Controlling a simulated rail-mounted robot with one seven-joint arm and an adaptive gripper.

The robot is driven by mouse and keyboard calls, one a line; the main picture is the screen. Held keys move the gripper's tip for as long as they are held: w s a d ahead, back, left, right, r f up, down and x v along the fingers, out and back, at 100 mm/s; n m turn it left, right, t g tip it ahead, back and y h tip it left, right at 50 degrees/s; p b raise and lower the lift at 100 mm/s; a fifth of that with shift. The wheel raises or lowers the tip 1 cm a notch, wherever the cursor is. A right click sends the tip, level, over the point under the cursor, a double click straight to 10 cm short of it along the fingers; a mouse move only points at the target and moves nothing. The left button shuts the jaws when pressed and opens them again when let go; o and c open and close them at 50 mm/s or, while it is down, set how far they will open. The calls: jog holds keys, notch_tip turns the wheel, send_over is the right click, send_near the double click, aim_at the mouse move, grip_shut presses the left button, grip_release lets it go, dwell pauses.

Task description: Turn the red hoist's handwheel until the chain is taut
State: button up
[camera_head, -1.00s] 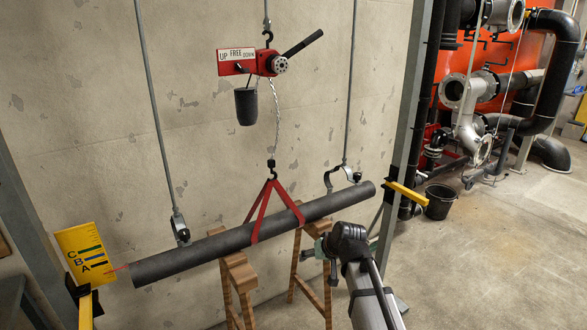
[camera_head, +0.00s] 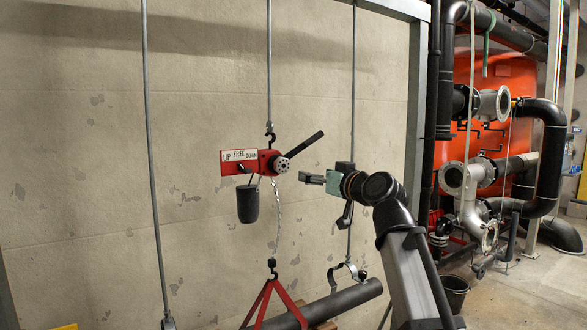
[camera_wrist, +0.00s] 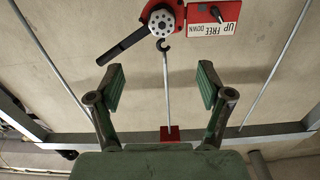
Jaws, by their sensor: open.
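The red hoist (camera_head: 266,161) hangs from a hook on a rod, with a label plate reading UP, FREE, DOWN, and a black lever angled up to the right. Its round, pale handwheel (camera_head: 281,165) faces outward; it also shows in the wrist view (camera_wrist: 162,20). The chain (camera_head: 278,215) runs down from the hoist to a hook above the red sling (camera_head: 273,298). My gripper (camera_head: 312,179) is open and empty, right of the handwheel and apart from it. In the wrist view its green-padded fingers (camera_wrist: 160,88) are spread, with the hoist beyond them.
A black chain bucket (camera_head: 248,204) hangs under the hoist. A dark pipe (camera_head: 335,302) lies in the sling, with a clamp hanger (camera_head: 345,270) above it. Thin rods (camera_head: 153,150) hang on both sides.

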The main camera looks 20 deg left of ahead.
aim_at(284, 166)
jog(key=p+x, duration=0.6)
jog(key=x, duration=1.1)
jog(key=shift+s+a, duration=0.1)
jog(key=shift+a, duration=0.15)
jog(key=shift+f, duration=0.1)
jog(key=c, duration=1.2)
